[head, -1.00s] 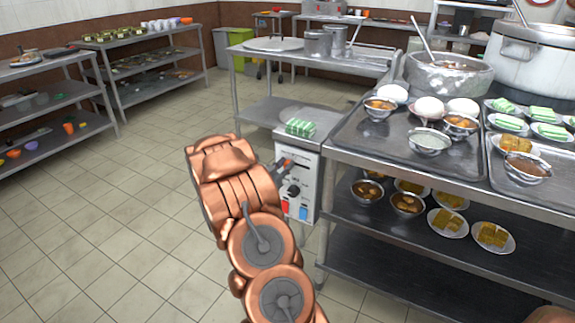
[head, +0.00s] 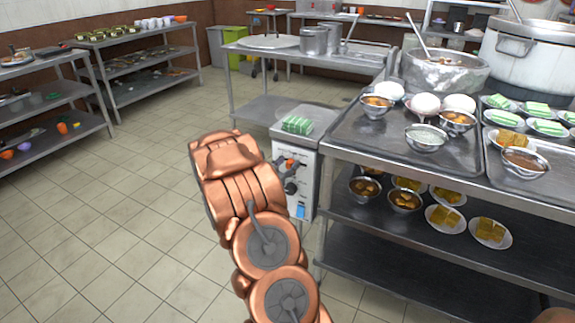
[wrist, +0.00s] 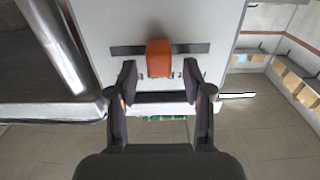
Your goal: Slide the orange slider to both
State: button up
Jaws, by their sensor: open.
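The orange slider (wrist: 159,58) sits near the middle of a dark straight slot (wrist: 190,48) on a pale panel in the wrist view. In the head view the slider (head: 291,163) shows small near the top of the control box (head: 308,178), close to my arm. My gripper (wrist: 159,70) is open, with one dark fingertip on each side of the slider and visible gaps between. I cannot tell how far the fingertips stand off the panel. Any labels by the slot are too small to read.
Green-and-white pieces (head: 297,125) lie on top of the control box. A dark knob (head: 290,187) and a blue button (head: 301,211) are on its front. A steel table (head: 345,155) with trays of bowls stands close on the right. Tiled floor (head: 110,200) is open on the left.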

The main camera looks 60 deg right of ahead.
jog(key=shift+a, duration=0.15)
jog(key=s+a, duration=0.1)
jog(key=a, duration=1)
jog(key=shift+s+a, duration=0.25)
jog(key=shift+a, duration=0.1)
